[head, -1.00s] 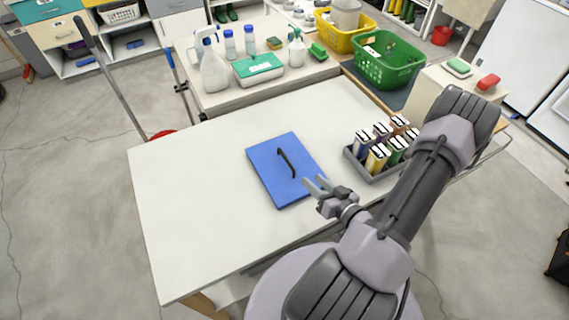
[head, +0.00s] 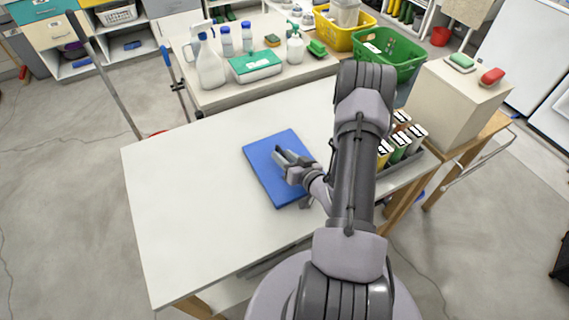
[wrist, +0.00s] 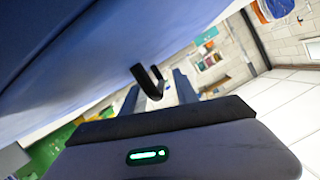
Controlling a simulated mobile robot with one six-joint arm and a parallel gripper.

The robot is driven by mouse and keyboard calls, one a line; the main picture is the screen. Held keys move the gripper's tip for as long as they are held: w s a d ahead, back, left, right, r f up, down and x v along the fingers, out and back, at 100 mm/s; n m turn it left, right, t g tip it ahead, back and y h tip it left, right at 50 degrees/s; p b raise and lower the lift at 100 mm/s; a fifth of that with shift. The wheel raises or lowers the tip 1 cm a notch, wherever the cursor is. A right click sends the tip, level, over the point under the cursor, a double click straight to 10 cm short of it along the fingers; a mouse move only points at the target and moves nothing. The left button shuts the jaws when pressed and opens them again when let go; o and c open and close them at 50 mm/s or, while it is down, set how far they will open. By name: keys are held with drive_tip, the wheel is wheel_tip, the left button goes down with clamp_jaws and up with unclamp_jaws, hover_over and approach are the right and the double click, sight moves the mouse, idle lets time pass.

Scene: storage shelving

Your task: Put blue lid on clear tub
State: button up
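The blue lid (head: 262,172) lies flat on the white table in the head view. In the wrist view its blue face (wrist: 60,60) fills the upper left, with a black handle (wrist: 148,82) standing out from it. My gripper (head: 280,157) is over the lid, at its handle, which it largely hides in the head view. In the wrist view my gripper's two fingers (wrist: 158,94) are apart, with the handle near the gap between them. I cannot tell whether they touch it. No open clear tub can be made out for sure.
The white table (head: 185,205) is clear left of the lid. A grey tray of cartons (head: 405,145) stands to the right, partly behind my arm.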

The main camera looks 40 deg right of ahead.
clamp_jaws()
